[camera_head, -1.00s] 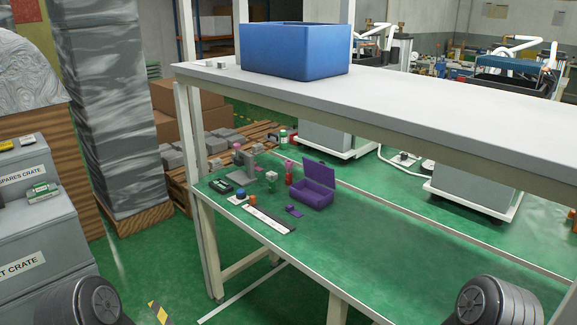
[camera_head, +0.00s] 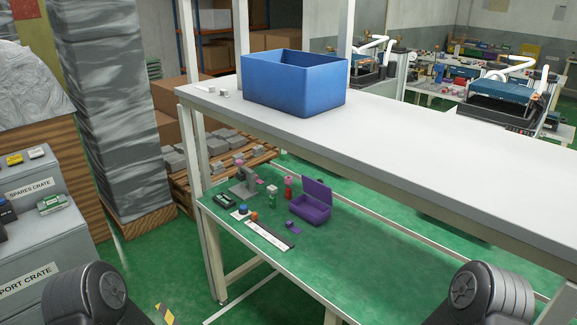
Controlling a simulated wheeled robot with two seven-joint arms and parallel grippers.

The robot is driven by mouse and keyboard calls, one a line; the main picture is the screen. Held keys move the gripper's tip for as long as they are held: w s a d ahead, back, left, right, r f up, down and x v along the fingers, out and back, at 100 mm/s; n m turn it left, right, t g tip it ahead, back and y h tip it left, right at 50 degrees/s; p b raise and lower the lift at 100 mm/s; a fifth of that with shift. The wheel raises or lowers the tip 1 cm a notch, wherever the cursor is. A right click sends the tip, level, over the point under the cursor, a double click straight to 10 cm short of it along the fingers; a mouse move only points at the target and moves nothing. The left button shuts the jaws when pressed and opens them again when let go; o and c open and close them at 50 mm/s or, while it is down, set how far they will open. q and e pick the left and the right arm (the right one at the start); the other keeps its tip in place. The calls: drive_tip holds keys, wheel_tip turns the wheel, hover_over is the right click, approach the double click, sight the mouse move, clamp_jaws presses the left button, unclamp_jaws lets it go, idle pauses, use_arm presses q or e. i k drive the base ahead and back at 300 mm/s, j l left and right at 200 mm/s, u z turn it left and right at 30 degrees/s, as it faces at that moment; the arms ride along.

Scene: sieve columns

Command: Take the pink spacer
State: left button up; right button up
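Small pink parts show on the green lower bench top (camera_head: 385,262), but they are too small to tell which is the spacer. One pink patch (camera_head: 288,180) tops a red cylinder (camera_head: 288,192). Other pink bits show at the grey stand (camera_head: 243,181), on its top and beside it. An open purple box (camera_head: 312,207) with its lid up stands to the right of these. Only parts of my two arms show at the bottom left and bottom right corners; both grippers are out of view.
A white upper shelf (camera_head: 420,155) overhangs the green top and holds a blue bin (camera_head: 295,95). Around the stand are a white-topped green item (camera_head: 272,198), a flat white and black strip (camera_head: 268,236) and a small purple piece (camera_head: 290,225). The green top's right part is clear.

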sight(287, 179)
drive_tip(key=i+j+u, duration=0.35)
drive_tip(key=i+j, duration=1.35)
drive_tip(key=j, duration=0.1)
